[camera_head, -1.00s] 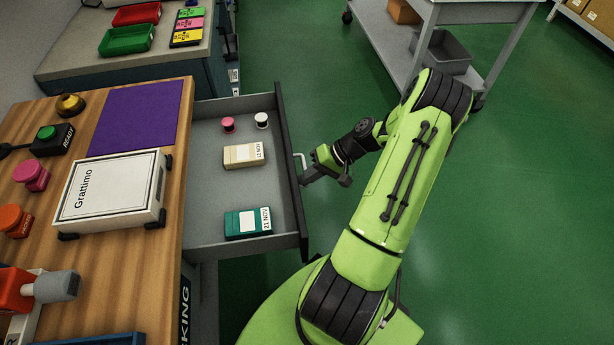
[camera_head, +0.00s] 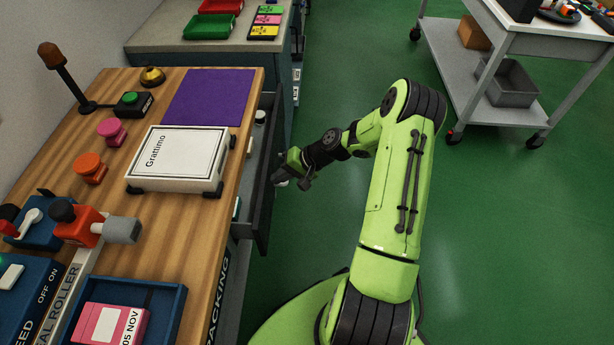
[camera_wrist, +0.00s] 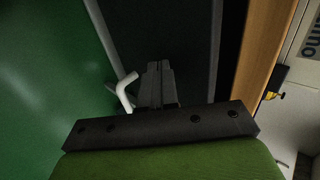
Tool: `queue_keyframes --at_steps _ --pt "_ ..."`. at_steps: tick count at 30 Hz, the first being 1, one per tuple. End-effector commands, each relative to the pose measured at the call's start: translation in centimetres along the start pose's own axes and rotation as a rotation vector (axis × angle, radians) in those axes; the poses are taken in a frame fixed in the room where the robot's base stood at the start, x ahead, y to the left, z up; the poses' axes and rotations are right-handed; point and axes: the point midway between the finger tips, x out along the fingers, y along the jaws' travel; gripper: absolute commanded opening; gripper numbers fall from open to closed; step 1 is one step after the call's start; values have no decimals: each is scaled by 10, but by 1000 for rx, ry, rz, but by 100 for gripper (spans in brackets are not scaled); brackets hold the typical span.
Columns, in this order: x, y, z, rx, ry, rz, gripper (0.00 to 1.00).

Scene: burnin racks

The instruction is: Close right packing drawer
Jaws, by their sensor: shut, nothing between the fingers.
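The packing drawer (camera_head: 265,180) is under the right side of the wooden bench and stands partly open, with only a narrow strip of its inside showing. A white spool (camera_head: 260,117) shows in that gap; most of the contents are hidden under the bench top. My gripper (camera_head: 283,183) is at the outer side of the drawer front, close to its handle. In the wrist view my gripper (camera_wrist: 158,70) is shut and empty, with its fingertips over the dark drawer front and the white handle (camera_wrist: 125,92) just left of the fingers. I cannot tell whether they touch.
The bench top (camera_head: 190,240) carries a white Grattimo box (camera_head: 180,155), a purple mat (camera_head: 212,97), buttons and a blue tray (camera_head: 165,290). A grey cart (camera_head: 490,60) stands at the upper right. The green floor (camera_head: 490,220) right of my arm is clear.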

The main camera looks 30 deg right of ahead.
Motion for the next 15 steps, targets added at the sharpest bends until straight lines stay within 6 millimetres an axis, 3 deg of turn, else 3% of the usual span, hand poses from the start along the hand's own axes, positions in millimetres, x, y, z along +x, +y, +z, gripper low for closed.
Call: queue_keyframes --at_steps 6,15 --pt "32 -29 0 -3 -2 -1 0" --pt "51 -47 0 -1 0 -1 0"
